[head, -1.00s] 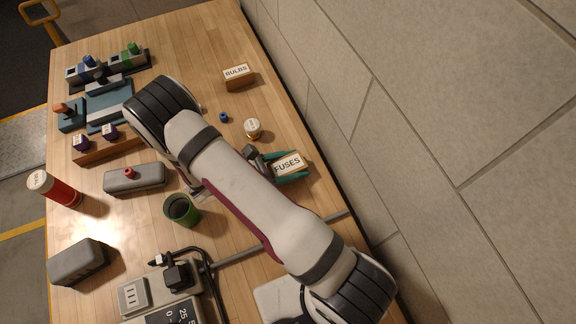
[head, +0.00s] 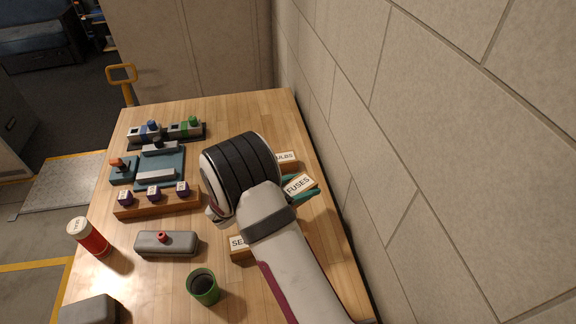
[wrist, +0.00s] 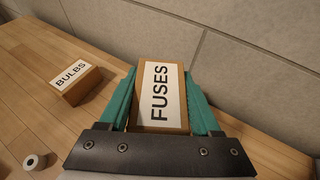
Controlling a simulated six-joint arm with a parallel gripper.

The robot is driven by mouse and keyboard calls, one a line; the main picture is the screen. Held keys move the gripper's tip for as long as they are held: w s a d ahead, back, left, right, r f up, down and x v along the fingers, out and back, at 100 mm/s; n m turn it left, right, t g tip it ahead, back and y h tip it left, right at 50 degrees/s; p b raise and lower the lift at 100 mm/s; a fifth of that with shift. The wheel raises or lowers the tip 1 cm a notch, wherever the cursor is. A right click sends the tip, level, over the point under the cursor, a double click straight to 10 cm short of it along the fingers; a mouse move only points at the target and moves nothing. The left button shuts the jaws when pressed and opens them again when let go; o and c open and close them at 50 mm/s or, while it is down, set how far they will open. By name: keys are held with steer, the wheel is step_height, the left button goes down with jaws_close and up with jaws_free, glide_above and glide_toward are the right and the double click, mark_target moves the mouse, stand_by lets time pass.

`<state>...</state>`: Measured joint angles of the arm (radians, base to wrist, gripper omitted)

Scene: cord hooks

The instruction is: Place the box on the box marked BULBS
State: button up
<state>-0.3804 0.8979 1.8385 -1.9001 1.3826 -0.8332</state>
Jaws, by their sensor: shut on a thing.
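The box marked FUSES (wrist: 160,97) is between the teal fingers of my gripper (wrist: 163,85), which is shut on it. In the head view, the FUSES box (head: 299,185) shows at the end of my arm, near the wall side of the table. The brown box marked BULBS (wrist: 76,82) sits on the table, left of the held box in the wrist view and apart from it. In the head view, the BULBS box (head: 287,158) is partly hidden behind my arm. How high the FUSES box is above the table is hard to tell.
A box with a label starting SE (head: 238,244) is partly hidden by my arm. A small pale cylinder (wrist: 35,161) is near the BULBS box. The wall (wrist: 250,55) runs close along the table's right edge. A green cup (head: 203,287) and grey case (head: 167,243) stand left.

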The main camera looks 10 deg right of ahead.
mark_target(283, 154)
steer(key=w+a+r+n+t+y, duration=0.1)
steer(key=w+r+n+t+y, duration=0.25)
steer(key=w, duration=0.55)
steer(key=w+r+n+t+y, duration=0.2)
steer(key=w+n+t+y, duration=0.15)
steer(key=w, duration=0.65)
steer(key=shift+n+g, duration=0.4)
steer(key=shift+n, duration=0.1)
step_height(283, 154, down, 10)
steer(key=shift+w+a+r, duration=0.1)
steer(key=shift+w+r, duration=0.05)
steer(key=shift+r, duration=0.1)
steer(key=shift+f, duration=0.1)
steer(key=o, duration=1.4)
steer(key=shift+o, duration=0.2)
